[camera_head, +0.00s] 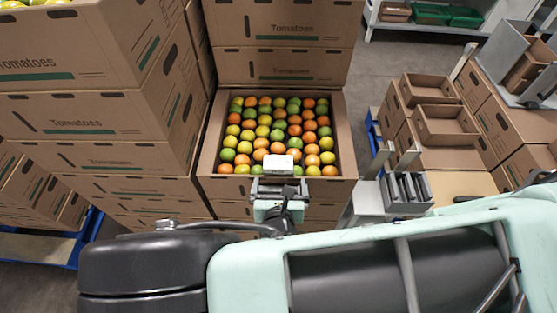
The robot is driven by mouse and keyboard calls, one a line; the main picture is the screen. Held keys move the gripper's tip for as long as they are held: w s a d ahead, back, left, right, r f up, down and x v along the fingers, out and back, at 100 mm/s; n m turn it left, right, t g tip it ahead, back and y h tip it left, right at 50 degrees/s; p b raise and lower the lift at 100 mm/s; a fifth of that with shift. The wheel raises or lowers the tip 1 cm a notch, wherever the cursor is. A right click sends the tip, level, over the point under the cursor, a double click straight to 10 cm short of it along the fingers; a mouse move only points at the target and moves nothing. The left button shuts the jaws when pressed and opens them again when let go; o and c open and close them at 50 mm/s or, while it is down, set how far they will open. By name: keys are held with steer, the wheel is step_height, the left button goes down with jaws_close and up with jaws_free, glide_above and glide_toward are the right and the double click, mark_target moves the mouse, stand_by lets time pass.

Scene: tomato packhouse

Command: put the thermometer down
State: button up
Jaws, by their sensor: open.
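A small white block, which looks like the thermometer (279,162), shows at the near part of an open carton (208,160) of red, orange, yellow and green tomatoes. It appears over the fruit; whether it rests on them or is just above cannot be told. My gripper (280,182) is open, right at the near side of the white block and over the carton's front edge. The fingertips are small and partly hidden, so contact with the block cannot be made out. My arm covers the lower part of the view.
Stacked tomato cartons (90,110) stand close on the left, with more (283,65) behind the open one. On the right are a grey slotted holder (406,190), empty brown trays (446,124) and further cartons (504,130). A shelf with green crates (465,17) stands behind; grey floor lies between.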

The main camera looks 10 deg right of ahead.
mark_target(278, 162)
steer(key=b+x, duration=0.2)
steer(key=x, duration=0.4)
steer(key=shift+f, duration=0.1)
steer(key=b+x, duration=0.2)
steer(key=x, duration=0.1)
steer(key=b+x, duration=0.1)
steer(key=shift+w+a+f, duration=0.15)
steer(key=shift+a+f, duration=0.05)
steer(key=shift+a, duration=0.1)
steer(key=shift+w+d, duration=0.1)
steer(key=shift+w, duration=0.4)
steer(key=c, duration=1.1)
steer(key=shift+r, duration=0.15)
